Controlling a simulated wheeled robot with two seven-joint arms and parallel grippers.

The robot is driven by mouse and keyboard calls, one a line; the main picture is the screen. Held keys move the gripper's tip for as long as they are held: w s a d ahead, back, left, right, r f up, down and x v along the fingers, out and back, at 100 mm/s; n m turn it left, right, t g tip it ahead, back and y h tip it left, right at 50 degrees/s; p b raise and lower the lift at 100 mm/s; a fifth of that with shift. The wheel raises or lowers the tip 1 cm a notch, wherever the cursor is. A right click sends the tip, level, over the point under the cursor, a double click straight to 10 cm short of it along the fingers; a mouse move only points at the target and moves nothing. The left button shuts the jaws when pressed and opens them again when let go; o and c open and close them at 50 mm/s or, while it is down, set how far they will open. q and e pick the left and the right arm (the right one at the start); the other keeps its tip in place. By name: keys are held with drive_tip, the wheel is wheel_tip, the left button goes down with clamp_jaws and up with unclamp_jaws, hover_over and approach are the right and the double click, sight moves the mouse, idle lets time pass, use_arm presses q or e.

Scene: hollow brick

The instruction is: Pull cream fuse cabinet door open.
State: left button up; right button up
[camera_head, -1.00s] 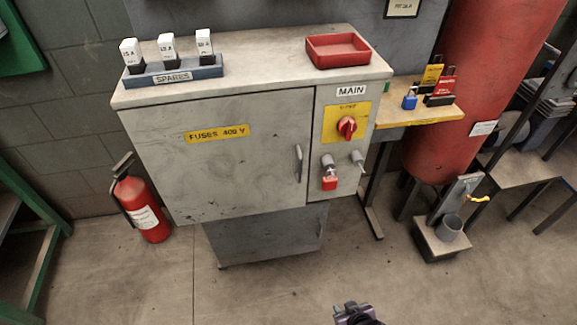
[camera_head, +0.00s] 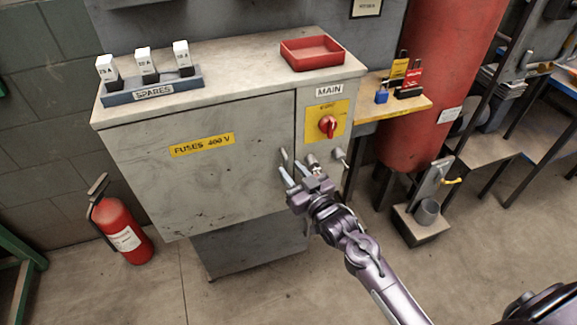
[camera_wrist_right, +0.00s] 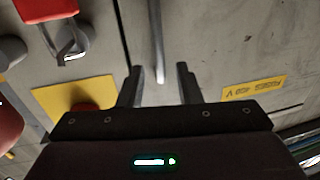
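The cream fuse cabinet door (camera_head: 200,180) is shut, with a yellow "FUSES 400 V" label (camera_head: 202,145). Its upright bar handle (camera_head: 284,156) is near the door's right edge, partly hidden by my gripper. My right gripper (camera_head: 286,172) is at the handle's lower end. In the right wrist view the fingers (camera_wrist_right: 160,84) are open, with the end of the metal handle (camera_wrist_right: 158,45) showing in line with the gap between them. I cannot tell whether they touch it. My left gripper is not in view.
Right of the door are a red rotary switch (camera_head: 328,126) and metal fittings (camera_head: 341,155); a red padlock (camera_wrist_right: 45,8) shows in the wrist view. A spares rack (camera_head: 150,90) and red tray (camera_head: 312,53) stand on top. A fire extinguisher (camera_head: 120,225) stands left; the floor in front is clear.

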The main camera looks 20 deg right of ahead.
drive_tip(key=shift+x, duration=1.05)
clamp_jaws()
